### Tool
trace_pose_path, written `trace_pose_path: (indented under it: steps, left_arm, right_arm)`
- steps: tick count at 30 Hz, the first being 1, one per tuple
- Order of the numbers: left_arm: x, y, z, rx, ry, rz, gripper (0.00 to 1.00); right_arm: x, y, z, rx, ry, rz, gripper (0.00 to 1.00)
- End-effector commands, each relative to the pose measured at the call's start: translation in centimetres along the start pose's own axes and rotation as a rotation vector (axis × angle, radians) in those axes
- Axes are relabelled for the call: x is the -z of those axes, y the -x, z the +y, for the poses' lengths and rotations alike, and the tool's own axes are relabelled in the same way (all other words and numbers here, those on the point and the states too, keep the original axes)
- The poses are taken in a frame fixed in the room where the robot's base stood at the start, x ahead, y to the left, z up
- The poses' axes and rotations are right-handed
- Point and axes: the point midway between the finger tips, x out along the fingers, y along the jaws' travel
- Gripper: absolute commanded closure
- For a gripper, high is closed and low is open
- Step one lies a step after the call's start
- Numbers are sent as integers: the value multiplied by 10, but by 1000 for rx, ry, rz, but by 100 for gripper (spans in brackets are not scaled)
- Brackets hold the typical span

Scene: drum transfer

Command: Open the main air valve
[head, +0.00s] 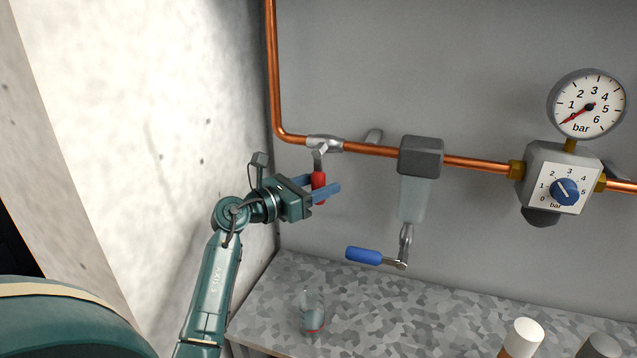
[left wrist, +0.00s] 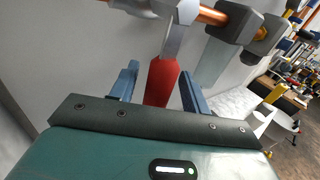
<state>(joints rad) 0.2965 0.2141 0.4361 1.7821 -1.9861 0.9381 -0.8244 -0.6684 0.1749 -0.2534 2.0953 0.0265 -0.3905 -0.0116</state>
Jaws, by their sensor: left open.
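The main air valve (head: 324,144) sits on the copper pipe at the left, and its red-handled lever (head: 318,181) hangs downward from it. My left gripper (head: 326,186) is open, with its blue fingers on either side of the red handle. In the left wrist view the red handle (left wrist: 161,82) stands between the two fingers of the left gripper (left wrist: 160,85), with a gap visible on each side. My right gripper is not in view.
A filter (head: 420,160) with a blue-handled drain lever (head: 364,255) hangs right of the valve. A regulator (head: 562,178) and a pressure gauge (head: 588,104), needle low, are further right. A glass (head: 312,312) and a white-topped cylinder (head: 522,338) stand on the speckled bench (head: 400,310). A concrete wall (head: 150,110) is close at left.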

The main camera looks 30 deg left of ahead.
Motion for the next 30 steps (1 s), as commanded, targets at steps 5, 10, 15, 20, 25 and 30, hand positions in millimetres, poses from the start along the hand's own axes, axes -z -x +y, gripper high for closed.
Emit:
trace_pose_path:
  steps: [5, 10, 15, 20, 25, 30]
  left_arm:
    - [1, -1, 0, 0, 1, 1, 53]
    - [1, -1, 0, 1, 1, 1, 60]
    - [1, -1, 0, 0, 1, 1, 74]
    - [1, -1, 0, 0, 1, 1, 87]
    - [1, -1, 0, 1, 1, 1, 100]
    - [1, -1, 0, 1, 1, 1, 100]
  right_arm:
    - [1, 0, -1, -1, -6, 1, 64]
    - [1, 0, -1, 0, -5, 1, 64]
    - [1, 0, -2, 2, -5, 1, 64]
    - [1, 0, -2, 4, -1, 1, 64]
    - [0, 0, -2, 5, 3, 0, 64]
    - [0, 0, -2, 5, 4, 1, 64]
